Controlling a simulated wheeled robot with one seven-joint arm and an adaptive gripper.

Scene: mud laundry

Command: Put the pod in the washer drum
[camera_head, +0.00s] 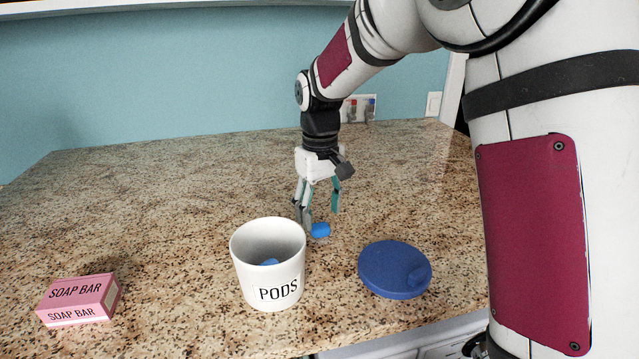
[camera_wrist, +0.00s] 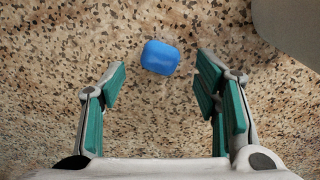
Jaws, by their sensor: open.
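A small blue pod (camera_head: 320,230) lies on the speckled counter just behind and to the right of the white PODS canister. In the wrist view the pod (camera_wrist: 160,57) lies ahead of the fingertips, about midway between them. My gripper (camera_head: 319,218) points down above the counter by the pod, open and empty; its two green-padded fingers (camera_wrist: 160,78) are spread wide in the wrist view. The white PODS canister (camera_head: 250,277) stands upright and uncovered, with something blue (camera_head: 269,262) inside. The washer drum is not in view.
A round blue lid (camera_head: 394,269) lies on the counter right of the canister. A pink soap bar box (camera_head: 79,300) sits at the front left. The granite counter (camera_head: 150,190) is clear at left and back. White cabinetry (camera_head: 420,342) shows below its front edge.

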